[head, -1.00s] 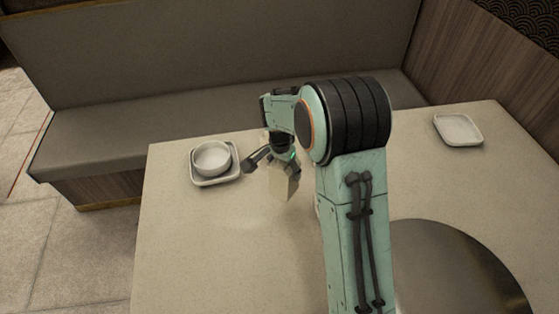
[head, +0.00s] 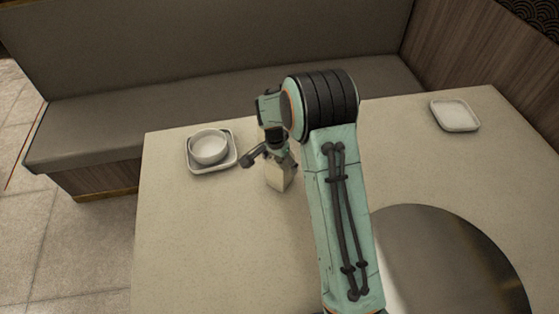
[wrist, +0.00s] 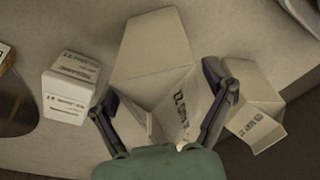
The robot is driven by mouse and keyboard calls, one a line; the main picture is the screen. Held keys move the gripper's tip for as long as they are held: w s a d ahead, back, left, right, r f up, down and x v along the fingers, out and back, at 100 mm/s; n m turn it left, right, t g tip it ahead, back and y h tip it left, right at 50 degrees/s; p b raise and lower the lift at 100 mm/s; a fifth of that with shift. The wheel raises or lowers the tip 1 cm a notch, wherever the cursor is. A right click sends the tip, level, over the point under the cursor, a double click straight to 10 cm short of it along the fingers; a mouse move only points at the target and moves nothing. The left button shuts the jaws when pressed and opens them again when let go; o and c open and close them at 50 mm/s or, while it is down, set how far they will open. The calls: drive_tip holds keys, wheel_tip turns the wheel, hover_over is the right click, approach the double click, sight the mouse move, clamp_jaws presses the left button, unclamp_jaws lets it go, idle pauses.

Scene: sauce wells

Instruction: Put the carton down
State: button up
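The pale carton (head: 279,178) is below my gripper (head: 268,160) on the table's middle left, roughly upright in the head view. In the wrist view the carton (wrist: 157,45) fills the space between the two fingers of my gripper (wrist: 160,100), with printed text on its slanted side. The fingers lie against both its sides, so my gripper appears shut on it. The carton's base looks at or very near the tabletop; contact is unclear. Two similar cartons stand in the wrist view, one on the left (wrist: 70,88) and one on the right (wrist: 255,105).
A white bowl (head: 209,147) sits on a square dish (head: 213,168) left of the carton. An empty square dish (head: 456,116) lies at the far right. A round metal plate (head: 440,265) is set in the table (head: 200,240). The front left is clear.

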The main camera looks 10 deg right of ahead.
drive_tip(key=shift+r, duration=0.1)
drive_tip(key=r, duration=0.3)
drive_tip(key=a+r, duration=0.1)
drive_tip(key=r, duration=0.3)
drive_tip(key=s+r, duration=0.1)
drive_tip(key=r, duration=0.3)
drive_tip(key=shift+s+a+r, duration=0.1)
drive_tip(key=shift+a+r, duration=0.05)
drive_tip(key=shift+r, duration=0.1)
drive_tip(key=shift+s+r, duration=0.15)
drive_tip(key=shift+r, duration=0.25)
drive_tip(key=s+r+n, duration=0.2)
drive_tip(key=s+n, duration=0.1)
drive_tip(key=s, duration=0.6)
drive_tip(key=s+r+n+g+y, duration=0.1)
drive_tip(key=s+n, duration=0.2)
drive_tip(key=s, duration=0.7)
drive_tip(key=s+r+n+y, duration=0.1)
drive_tip(key=s+n, duration=0.3)
drive_tip(key=s, duration=0.6)
drive_tip(key=shift+s+a+r, duration=0.15)
drive_tip(key=shift+s+r, duration=0.05)
drive_tip(key=shift+r, duration=0.6)
drive_tip(key=shift+o, duration=0.4)
